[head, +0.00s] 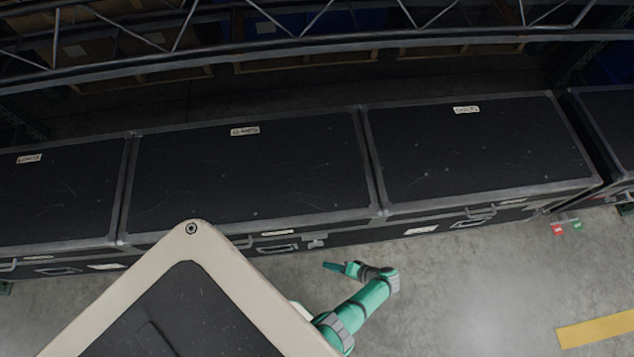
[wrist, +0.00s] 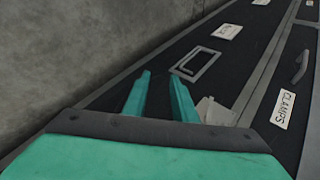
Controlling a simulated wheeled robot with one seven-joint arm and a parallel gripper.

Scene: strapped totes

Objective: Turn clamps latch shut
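The clamps case (head: 245,170) is a black, grey-edged case in the middle of a row, its lid down. Its label (wrist: 287,110) reads CLAMPS in the wrist view. A small grey latch (head: 316,243) sits on its front, right of a recessed handle (head: 278,249). In the wrist view a pale grey piece that looks like the latch (wrist: 216,112) is beside my right finger, partly hidden by it. Whether it is turned shut I cannot tell. My gripper (head: 337,267) is just in front of the case. Its fingers (wrist: 159,76) are apart with nothing between them.
Similar black cases stand on the left (head: 60,195) and right (head: 470,150), close against the middle one. Red and green tags (head: 566,227) hang near the right case's corner. Bare concrete floor (head: 480,290) lies in front. A metal truss (head: 300,60) crosses above the row.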

